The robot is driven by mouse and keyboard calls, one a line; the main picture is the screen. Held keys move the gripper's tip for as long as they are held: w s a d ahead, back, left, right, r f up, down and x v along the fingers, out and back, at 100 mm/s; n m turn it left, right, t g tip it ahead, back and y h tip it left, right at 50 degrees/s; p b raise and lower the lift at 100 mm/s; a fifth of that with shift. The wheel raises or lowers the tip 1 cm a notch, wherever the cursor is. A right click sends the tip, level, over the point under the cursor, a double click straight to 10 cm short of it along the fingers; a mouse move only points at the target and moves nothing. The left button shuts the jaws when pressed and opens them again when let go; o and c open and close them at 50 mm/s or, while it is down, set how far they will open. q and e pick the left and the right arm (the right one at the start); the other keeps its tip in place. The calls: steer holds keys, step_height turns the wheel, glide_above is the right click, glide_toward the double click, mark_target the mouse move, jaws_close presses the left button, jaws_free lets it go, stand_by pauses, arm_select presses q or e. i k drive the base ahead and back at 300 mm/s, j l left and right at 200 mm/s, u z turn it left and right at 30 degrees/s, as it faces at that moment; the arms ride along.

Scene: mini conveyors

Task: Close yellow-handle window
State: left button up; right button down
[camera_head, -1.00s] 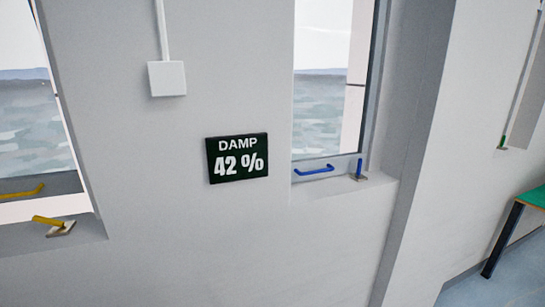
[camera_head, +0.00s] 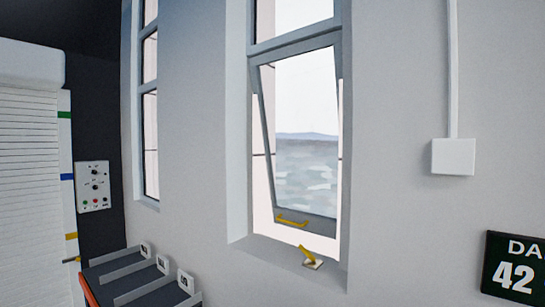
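The yellow-handle window (camera_head: 263,120) is in the middle of the head view. Its lower sash is tilted, with its bottom edge swung away from the frame, and a gap shows below it. A yellow bar handle (camera_head: 292,221) is on the sash's bottom rail. A yellow lever on a small metal plate (camera_head: 312,264) stands on the sill below. Neither of my grippers is in view.
A dark sign reading "DA" and "42" (camera_head: 515,270) and a white wall box (camera_head: 453,156) are on the right. A dark table with numbered slots (camera_head: 128,272) stands at lower left. A control panel (camera_head: 93,186) and white shutter (camera_head: 28,190) are at far left. Another window (camera_head: 150,115) is left of centre.

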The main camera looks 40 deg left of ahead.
mark_target(322, 226)
steer(key=u, duration=1.2)
steer(key=i+j+z, duration=0.15)
steer(key=z, duration=0.3)
steer(key=i+j+z, duration=0.25)
steer(key=z, duration=0.2)
